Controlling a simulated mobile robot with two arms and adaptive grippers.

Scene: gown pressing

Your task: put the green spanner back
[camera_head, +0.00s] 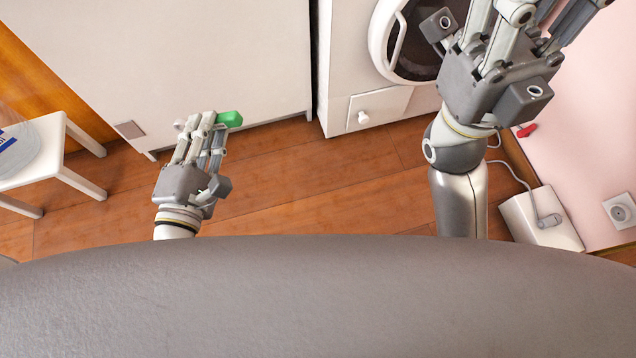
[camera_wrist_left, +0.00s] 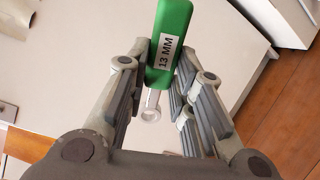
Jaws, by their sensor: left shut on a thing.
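The green spanner (camera_head: 229,119) shows in the head view as a short green piece at the fingertips of my left gripper (camera_head: 208,124). In the left wrist view the spanner (camera_wrist_left: 172,32) has a green handle with a "13 MM" label and a metal ring end pointing towards the palm. My left gripper (camera_wrist_left: 164,70) is shut on the handle, with fingers on both sides of it. My right gripper (camera_head: 528,22) is at the upper right of the head view. Its fingertips are cut off by the top edge, and I see nothing held in it.
A large pale cabinet (camera_head: 180,55) stands beyond my left gripper. A white machine with a round door (camera_head: 390,75) is right of it. A white stool (camera_head: 48,150) is at the left. A white box (camera_head: 555,235) with a cable lies by the pink wall. The wooden floor between is clear.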

